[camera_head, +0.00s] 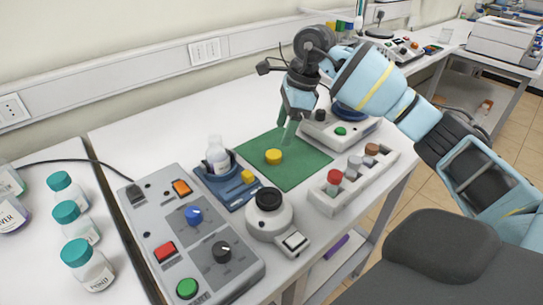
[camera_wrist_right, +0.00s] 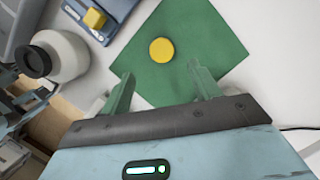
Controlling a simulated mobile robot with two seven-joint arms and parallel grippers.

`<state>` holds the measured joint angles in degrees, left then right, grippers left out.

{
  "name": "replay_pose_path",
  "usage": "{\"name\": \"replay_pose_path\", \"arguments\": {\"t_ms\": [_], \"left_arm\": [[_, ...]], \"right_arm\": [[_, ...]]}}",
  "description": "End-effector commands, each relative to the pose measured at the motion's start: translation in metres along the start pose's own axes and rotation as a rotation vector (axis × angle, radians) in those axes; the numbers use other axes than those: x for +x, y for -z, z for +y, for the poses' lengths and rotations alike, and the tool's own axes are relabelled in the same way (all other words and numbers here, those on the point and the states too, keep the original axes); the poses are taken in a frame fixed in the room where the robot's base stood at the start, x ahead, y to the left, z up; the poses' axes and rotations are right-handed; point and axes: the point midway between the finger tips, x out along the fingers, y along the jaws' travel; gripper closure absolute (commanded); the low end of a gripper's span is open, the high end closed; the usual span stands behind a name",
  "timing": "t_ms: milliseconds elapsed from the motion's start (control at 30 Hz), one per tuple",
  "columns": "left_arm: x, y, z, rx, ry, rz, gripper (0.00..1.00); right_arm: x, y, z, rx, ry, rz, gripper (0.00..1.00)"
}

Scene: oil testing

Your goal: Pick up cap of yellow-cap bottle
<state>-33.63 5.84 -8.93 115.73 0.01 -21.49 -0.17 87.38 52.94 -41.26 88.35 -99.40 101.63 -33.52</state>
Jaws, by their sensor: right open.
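A yellow cap (camera_head: 273,157) lies flat on a green mat (camera_head: 300,174). In the right wrist view the yellow cap (camera_wrist_right: 162,50) is ahead of the fingertips, roughly centred between them. My right gripper (camera_head: 288,132) hangs over the mat, just behind the cap in the head view. In the wrist view my right gripper (camera_wrist_right: 160,78) is open, with its two green fingers apart and nothing between them. A clear bottle without a cap (camera_head: 217,155) stands in a blue holder (camera_head: 228,188) left of the mat. My left gripper is not seen.
A grey control box (camera_head: 190,235) with buttons stands front left. A white round device (camera_head: 270,215) is in front of the mat. A rack with coloured caps (camera_head: 325,200) stands right of it. Teal-capped bottles (camera_head: 80,228) are at the left. The mat around the cap is clear.

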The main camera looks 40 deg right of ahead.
Motion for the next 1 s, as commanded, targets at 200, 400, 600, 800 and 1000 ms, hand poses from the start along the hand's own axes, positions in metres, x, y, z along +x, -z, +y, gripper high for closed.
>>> {"name": "replay_pose_path", "arguments": {"t_ms": [200, 400, 600, 800, 1000], "left_arm": [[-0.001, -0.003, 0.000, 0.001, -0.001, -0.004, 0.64], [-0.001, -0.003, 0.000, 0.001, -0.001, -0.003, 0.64], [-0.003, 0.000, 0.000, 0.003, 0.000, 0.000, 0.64], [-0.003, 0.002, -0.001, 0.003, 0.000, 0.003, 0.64], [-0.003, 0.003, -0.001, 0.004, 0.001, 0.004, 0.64]], "right_arm": [[0.021, 0.000, 0.000, 0.000, -0.003, 0.002, 0.38], [0.025, -0.001, 0.000, 0.000, -0.001, 0.001, 0.38], [0.046, -0.002, -0.001, -0.002, -0.004, 0.001, 0.38], [0.072, -0.002, -0.002, -0.001, -0.003, 0.001, 0.38], [0.074, -0.002, -0.002, -0.001, -0.001, 0.000, 0.38]]}}
